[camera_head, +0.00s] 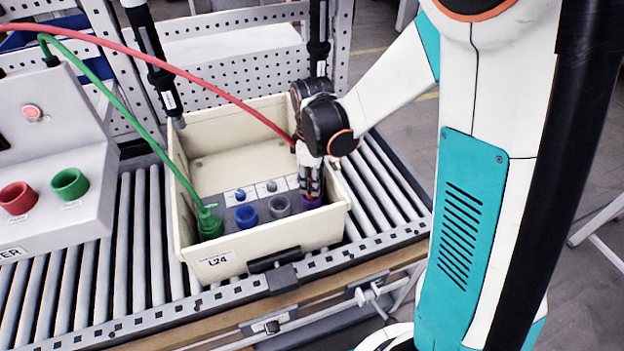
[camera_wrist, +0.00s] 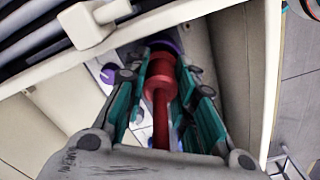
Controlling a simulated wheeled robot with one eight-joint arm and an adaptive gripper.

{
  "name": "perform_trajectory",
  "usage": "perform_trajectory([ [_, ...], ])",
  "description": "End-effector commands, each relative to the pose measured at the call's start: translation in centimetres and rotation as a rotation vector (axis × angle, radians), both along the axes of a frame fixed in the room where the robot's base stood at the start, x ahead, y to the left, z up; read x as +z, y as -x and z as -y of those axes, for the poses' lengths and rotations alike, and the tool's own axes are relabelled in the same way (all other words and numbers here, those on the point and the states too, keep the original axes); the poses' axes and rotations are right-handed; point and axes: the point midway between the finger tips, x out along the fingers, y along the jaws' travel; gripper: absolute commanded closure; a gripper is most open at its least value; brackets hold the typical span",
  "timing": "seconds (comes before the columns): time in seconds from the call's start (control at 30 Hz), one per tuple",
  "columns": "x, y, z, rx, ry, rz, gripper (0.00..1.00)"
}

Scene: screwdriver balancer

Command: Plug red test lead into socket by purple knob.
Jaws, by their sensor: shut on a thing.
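My gripper (camera_head: 311,190) is inside the cream bin, pointing down at the right end of its row of coloured knobs. It is shut on the red test lead's plug (camera_wrist: 160,82), which lies between the teal fingers in the wrist view. The red lead (camera_head: 215,82) arcs from the upper left to the gripper. I cannot tell whether the plug is seated in a socket there.
The cream bin (camera_head: 215,267) stands on a roller conveyor (camera_head: 135,240). A grey console (camera_head: 50,160) with red and green sockets stands left. Black hanging tools (camera_head: 165,85) are behind.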

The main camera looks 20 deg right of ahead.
Motion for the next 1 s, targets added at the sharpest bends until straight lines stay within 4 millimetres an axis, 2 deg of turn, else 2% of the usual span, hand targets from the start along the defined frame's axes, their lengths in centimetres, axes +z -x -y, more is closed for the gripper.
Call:
perform_trajectory([
  [0.7,-1.7,0.0,0.0,0.000,0.000,0.000,1.00],
  [1.0,-1.8,0.0,0.0,0.000,0.000,0.000,1.00],
])
